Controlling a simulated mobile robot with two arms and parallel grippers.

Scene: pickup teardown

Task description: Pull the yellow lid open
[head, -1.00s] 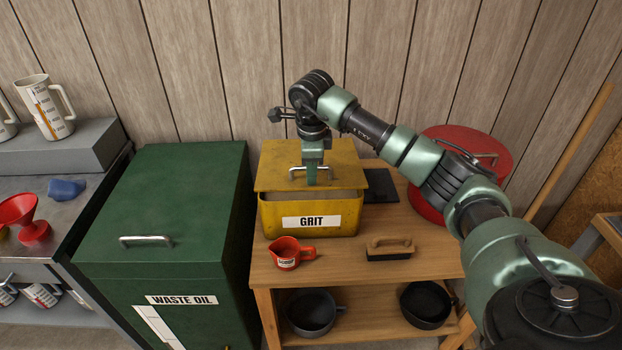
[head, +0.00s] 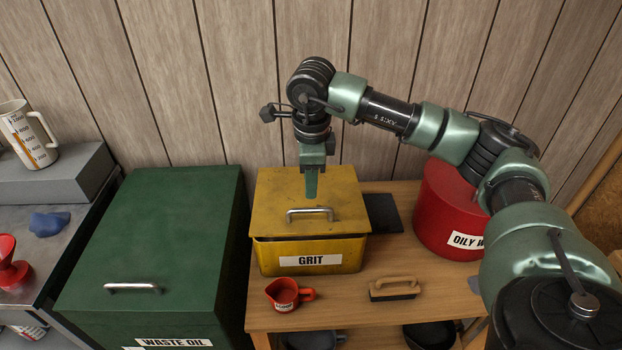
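The yellow lid (head: 280,203) lies over the yellow box labelled GRIT (head: 270,259) on the wooden bench. Its front edge sits close above the box's front rim, with a thin dark gap between them. A metal handle (head: 310,211) stands near the lid's front edge. My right gripper (head: 311,196) points down just above and behind the handle, apart from it as far as I can see. Its fingers overlap from this side, so their opening is hidden. My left gripper is out of view.
A green WASTE OIL bin (head: 160,225) stands to the left. A red can (head: 445,215) stands right, partly behind my arm. A red jug (head: 284,294) and a wooden-handled brush (head: 394,289) sit in front of the box. A dark plate (head: 384,213) lies beside it.

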